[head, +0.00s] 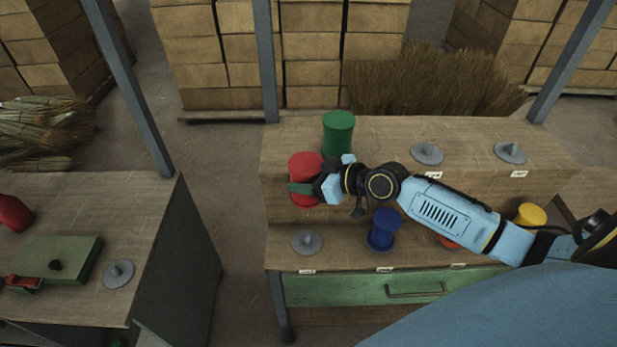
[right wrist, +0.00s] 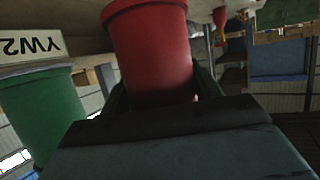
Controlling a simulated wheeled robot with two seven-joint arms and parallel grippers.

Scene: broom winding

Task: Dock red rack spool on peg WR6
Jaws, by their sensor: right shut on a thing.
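The red spool (head: 304,165) is in front of the green spool (head: 338,132), at the left end of the two-level rack. My right gripper (head: 304,188) is shut on the red spool, one finger across its front. In the right wrist view the red spool (right wrist: 152,55) stands large between the fingers. I cannot tell whether it hangs free or touches the rack. Bare grey pegs show at lower left (head: 307,241) and on the upper level (head: 427,153) (head: 510,152). Their labels are too small to read, so I cannot tell which is WR6. My left gripper is out of view.
A blue spool (head: 383,230) and a yellow spool (head: 530,215) are on the rack. An orange-red piece (head: 449,242) is partly hidden by my right arm. A label reading YW2 (right wrist: 30,48) shows upside down. The left bench (head: 165,230) stands across a clear floor gap.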

